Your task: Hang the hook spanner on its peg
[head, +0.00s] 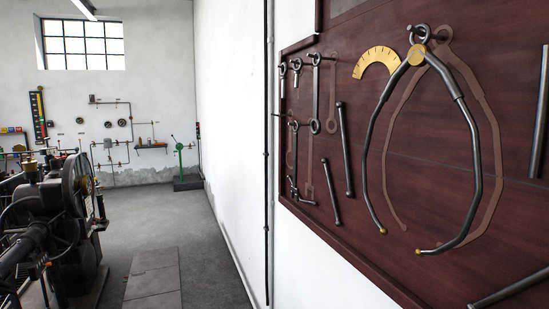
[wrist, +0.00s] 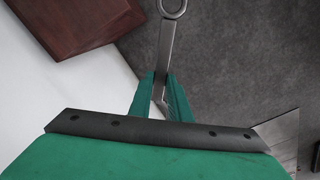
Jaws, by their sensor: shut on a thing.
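My gripper (wrist: 161,78) shows in the wrist view, its green fingers shut on the shank of a steel spanner (wrist: 166,45). The spanner's ring end (wrist: 172,8) points away from me at the top edge. Its other end lies between the fingers and is partly hidden. The dark red tool board (head: 340,205) fills the right of the head view. Lighter painted tool outlines show on it, among them one near its left side (head: 332,95). I cannot tell which peg belongs to the spanner. My gripper is not in the head view.
Large calipers (head: 471,150), a brass protractor (head: 376,61) and several spanners and rods hang on the board. In the wrist view the board's corner (wrist: 85,22) is at upper left, apart from the spanner. A machine (head: 75,195) stands at left; the floor (head: 215,250) between is clear.

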